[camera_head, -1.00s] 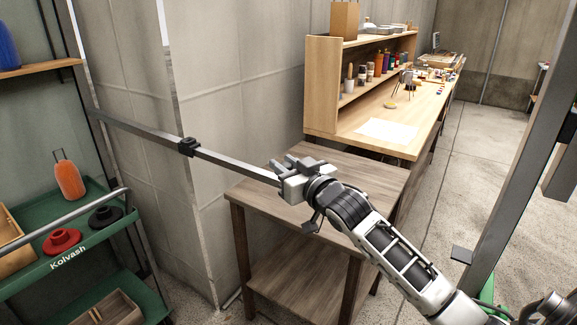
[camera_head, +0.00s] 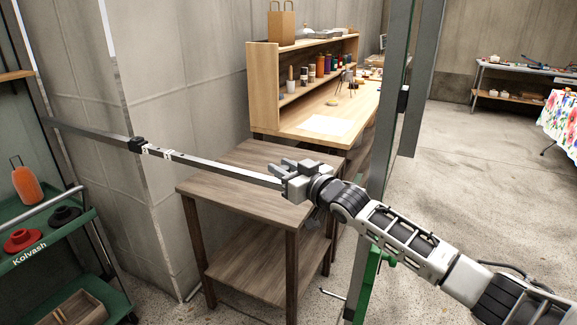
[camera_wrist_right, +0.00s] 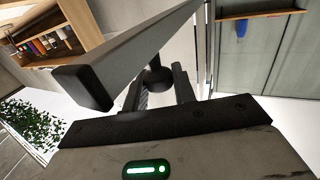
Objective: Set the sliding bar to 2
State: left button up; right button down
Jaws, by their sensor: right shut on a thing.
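The sliding bar (camera_head: 220,167) is a long grey metal bar running from the wall at the left across to my right gripper. A black collar (camera_head: 138,145) sits around it, with small white markings just to the collar's right, too small to read. My right gripper (camera_head: 284,180) is at the bar's near right end. In the right wrist view the bar (camera_wrist_right: 130,50) ends in a black cap, and my right gripper's fingers (camera_wrist_right: 157,88) are shut on a dark round knob (camera_wrist_right: 155,78) beside it. My left gripper is out of view.
A wooden side table (camera_head: 255,165) stands below the bar, and a workbench (camera_head: 325,122) with bottles stands behind it. A green trolley (camera_head: 50,235) is at the left. A grey upright post (camera_head: 385,125) stands right of the gripper. Open floor lies at the right.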

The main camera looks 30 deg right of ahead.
jog(key=shift+s, duration=0.1)
jog(key=c, duration=1.2)
grip_release()
jog(key=shift+s+d, duration=0.1)
jog(key=shift+b+v, duration=0.9)
jog(key=shift+v, duration=7)
